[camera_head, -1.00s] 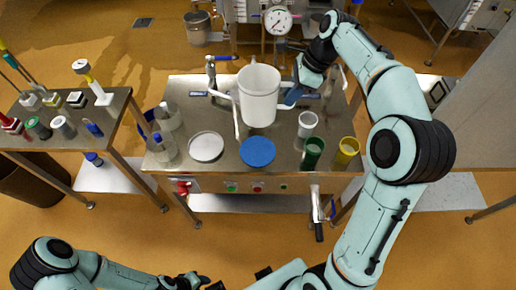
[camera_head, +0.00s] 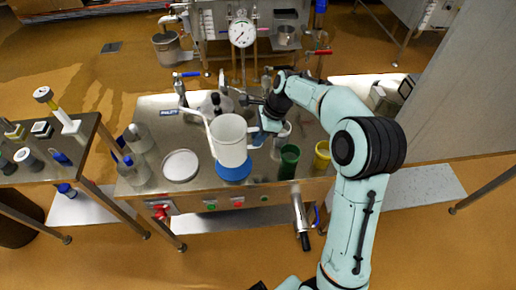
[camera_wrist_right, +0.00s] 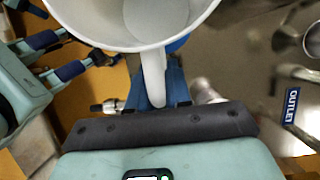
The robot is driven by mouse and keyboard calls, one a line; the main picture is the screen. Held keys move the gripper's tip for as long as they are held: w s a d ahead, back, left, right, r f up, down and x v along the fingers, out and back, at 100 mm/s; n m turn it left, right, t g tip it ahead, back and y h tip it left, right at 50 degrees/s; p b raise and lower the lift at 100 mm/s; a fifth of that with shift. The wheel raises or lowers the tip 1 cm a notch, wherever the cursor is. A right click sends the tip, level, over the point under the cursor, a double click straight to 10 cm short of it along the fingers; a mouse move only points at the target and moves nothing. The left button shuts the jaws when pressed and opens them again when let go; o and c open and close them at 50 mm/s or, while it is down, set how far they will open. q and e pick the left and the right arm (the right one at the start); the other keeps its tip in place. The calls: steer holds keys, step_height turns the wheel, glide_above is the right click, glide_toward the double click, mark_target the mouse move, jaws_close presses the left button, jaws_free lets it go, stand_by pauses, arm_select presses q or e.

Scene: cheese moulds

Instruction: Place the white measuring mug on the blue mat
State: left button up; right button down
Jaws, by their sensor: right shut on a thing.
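The white measuring mug (camera_head: 229,142) is upright over the blue mat (camera_head: 234,174) in the head view. Its base overlaps the far part of the mat in the picture; I cannot tell whether it touches. My right gripper (camera_head: 262,132) is shut on the mug's handle, at the mug's right side. In the right wrist view the handle (camera_wrist_right: 153,78) runs down between the blue fingers, and the mug's open rim (camera_wrist_right: 120,42) fills the top. A teal gripper-like part of mine (camera_wrist_right: 55,55), perhaps the left one, shows at the left there; its jaw state is unclear.
A white cup (camera_head: 281,137), a green cup (camera_head: 289,160) and a yellow cup (camera_head: 322,156) stand right of the mat. A white round dish (camera_head: 181,165) lies to its left, with clear bottles (camera_head: 135,165) beyond. A steel tap (camera_head: 301,215) hangs at the front edge.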

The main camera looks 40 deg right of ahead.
step_height(320, 180, down, 6)
steer(key=shift+r+b, duration=0.15)
steer(key=shift+b, duration=0.2)
steer(key=shift+f, duration=0.2)
steer(key=c, duration=1.1)
jaws_free()
steer(key=shift+o, duration=0.2)
steer(key=shift+r, duration=0.1)
steer(key=p+v, duration=0.1)
steer(key=v, duration=1.1)
steer(key=shift+s, duration=0.1)
